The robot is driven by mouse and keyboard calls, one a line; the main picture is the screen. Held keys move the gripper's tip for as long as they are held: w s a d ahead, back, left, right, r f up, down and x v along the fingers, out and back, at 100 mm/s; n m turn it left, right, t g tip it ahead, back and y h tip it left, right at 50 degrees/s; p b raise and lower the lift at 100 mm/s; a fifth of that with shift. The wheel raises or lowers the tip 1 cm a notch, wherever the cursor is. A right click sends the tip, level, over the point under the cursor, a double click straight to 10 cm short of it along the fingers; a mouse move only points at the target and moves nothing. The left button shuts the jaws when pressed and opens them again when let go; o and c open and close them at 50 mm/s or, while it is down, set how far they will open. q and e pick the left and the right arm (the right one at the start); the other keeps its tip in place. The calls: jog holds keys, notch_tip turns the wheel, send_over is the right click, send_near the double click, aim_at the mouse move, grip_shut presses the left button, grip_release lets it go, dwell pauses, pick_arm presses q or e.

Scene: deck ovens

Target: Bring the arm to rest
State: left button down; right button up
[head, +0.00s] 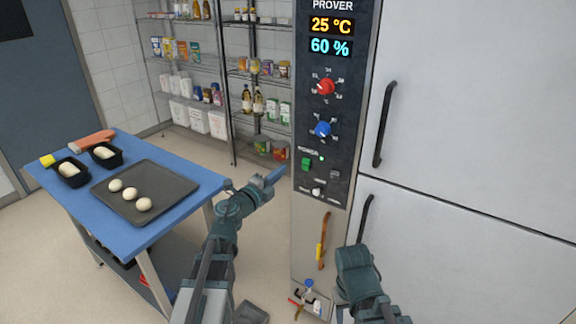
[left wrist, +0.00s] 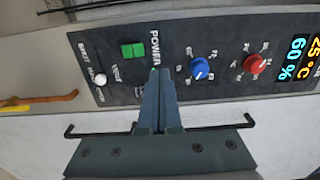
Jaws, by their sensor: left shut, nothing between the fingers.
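My left arm comes in from the lower left in the head view, and its gripper (head: 272,178) is in front of the prover's control panel (head: 335,110), close to its lower left edge. In the left wrist view the left gripper (left wrist: 155,75) is shut and empty, with its fingers together in front of the panel near the word POWER. The green power switch (head: 306,164) lies just right of the fingertips in the head view. I cannot tell whether the fingertips touch the panel. My right arm shows at the lower right of the head view; its fingers are hidden.
A blue table (head: 150,235) at left bears a dark tray (head: 183,188) with three dough balls and two black loaf tins. The prover's doors (head: 450,130) have black handles. Wire shelves (head: 225,85) with goods stand behind. Floor is clear between table and shelves.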

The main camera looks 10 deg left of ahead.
pick_arm(q)
jog(key=shift+s+a+r, duration=0.1)
jog(key=shift+s, duration=0.2)
jog(key=s+f+n+g+y, duration=0.5)
jog(key=f+n+y, duration=0.6)
jog(key=n, duration=0.6)
jog(key=s+d+f+g+h, duration=0.1)
jog(key=s+d+f+g, duration=0.2)
jog(key=s, duration=0.4)
jog(key=s+d+f+n+g+h, duration=0.1)
jog(key=s+d+f+g, duration=0.3)
jog(key=s, duration=0.4)
jog(key=s+d+f+g+h, duration=0.1)
jog(key=s+d+f+g, duration=0.3)
jog(key=s, duration=0.3)
jog(key=shift+s+d+g, duration=0.35)
jog(key=shift+d+g, duration=0.25)
jog(key=shift+d, duration=0.25)
